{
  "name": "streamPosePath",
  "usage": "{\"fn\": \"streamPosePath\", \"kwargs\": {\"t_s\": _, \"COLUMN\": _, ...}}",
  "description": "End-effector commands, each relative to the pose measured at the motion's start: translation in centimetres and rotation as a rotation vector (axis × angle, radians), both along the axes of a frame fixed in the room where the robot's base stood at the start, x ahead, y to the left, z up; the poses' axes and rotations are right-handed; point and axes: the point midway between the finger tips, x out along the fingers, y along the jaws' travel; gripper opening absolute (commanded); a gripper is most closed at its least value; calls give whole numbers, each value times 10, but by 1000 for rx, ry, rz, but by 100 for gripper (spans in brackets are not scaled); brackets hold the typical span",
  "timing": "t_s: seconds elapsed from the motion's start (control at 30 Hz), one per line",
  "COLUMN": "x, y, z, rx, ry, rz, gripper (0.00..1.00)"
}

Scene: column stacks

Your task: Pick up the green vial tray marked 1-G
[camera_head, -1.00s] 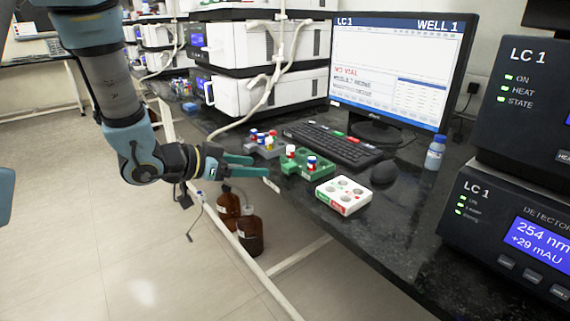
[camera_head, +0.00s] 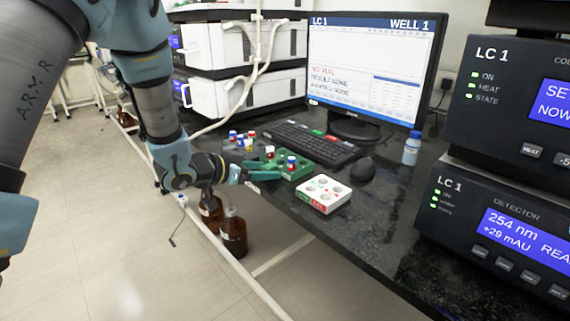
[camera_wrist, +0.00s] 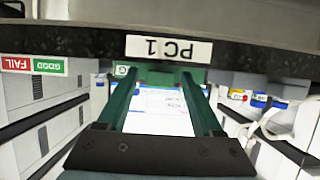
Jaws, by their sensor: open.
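The green vial tray (camera_head: 301,167) stands near the front edge of the dark bench, with a blue-and-red capped vial and a red-capped vial in it. My gripper (camera_head: 264,170) is open and empty at the left of this tray, its green fingers pointing at it. In the wrist view, which is upside down, the open fingers (camera_wrist: 160,82) reach toward the green tray's front face (camera_wrist: 163,74). A small tag with a G shows at its left end. I cannot tell whether the fingertips touch the tray.
A white tray (camera_head: 324,194) marked GOOD and FAIL stands right of the green tray. A grey tray (camera_head: 233,149) with several vials stands behind left. The keyboard (camera_head: 310,143), mouse (camera_head: 363,169) and monitor (camera_head: 365,70) are behind. The bench edge carries a PC 1 label (camera_wrist: 169,50).

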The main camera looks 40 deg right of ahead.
Motion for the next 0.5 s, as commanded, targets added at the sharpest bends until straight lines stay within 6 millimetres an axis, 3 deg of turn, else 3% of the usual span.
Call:
{"fn": "streamPosePath", "kwargs": {"t_s": 0.13, "x": 0, "y": 0, "z": 0, "rx": 0, "ry": 0, "rz": 1, "gripper": 65}}
{"fn": "streamPosePath", "kwargs": {"t_s": 0.5, "x": 0, "y": 0, "z": 0, "rx": 0, "ry": 0, "rz": 1, "gripper": 24}}
